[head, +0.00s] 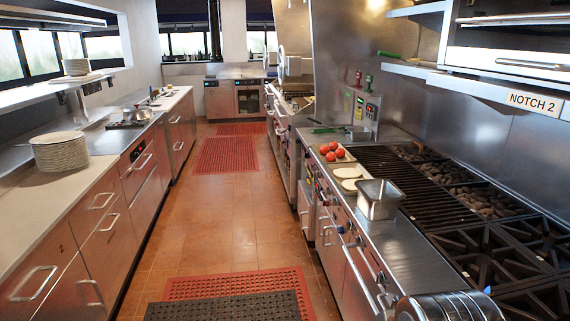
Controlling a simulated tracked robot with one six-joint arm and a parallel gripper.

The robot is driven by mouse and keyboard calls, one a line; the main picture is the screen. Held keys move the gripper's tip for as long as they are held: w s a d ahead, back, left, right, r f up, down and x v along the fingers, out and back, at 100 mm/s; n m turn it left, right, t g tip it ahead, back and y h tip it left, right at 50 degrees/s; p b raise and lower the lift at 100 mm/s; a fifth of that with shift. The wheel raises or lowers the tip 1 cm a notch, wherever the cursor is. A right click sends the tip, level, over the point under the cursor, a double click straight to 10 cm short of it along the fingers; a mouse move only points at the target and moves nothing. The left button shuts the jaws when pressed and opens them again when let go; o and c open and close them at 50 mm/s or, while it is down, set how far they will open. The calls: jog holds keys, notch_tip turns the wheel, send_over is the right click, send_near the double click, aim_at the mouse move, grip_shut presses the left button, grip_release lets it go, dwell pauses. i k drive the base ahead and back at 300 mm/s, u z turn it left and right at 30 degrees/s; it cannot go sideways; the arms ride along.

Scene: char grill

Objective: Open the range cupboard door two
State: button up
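The range (395,240) runs along the right side, with a steel top, a char grill and burners. Its front, seen at a steep angle, has knobs along the top and cupboard doors with bar handles below. A long bar handle (359,279) shows on the near part of the front, and smaller handles (326,231) show farther along. The doors look shut. I cannot read a number on them, so I cannot tell which is door two. My gripper is not in view.
Left counter cabinets (104,225) have bar handles; a plate stack (60,151) stands on top. Red mats (238,284) and a dark mat (222,306) lie in the aisle, otherwise open floor. A steel pan (378,199) and tomatoes (332,152) sit near the range's front edge.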

aim_at(336, 259)
jog(key=u, duration=0.25)
jog(key=i, duration=1.45)
jog(key=u, duration=0.5)
jog(key=i, duration=2)
jog(key=u, duration=0.25)
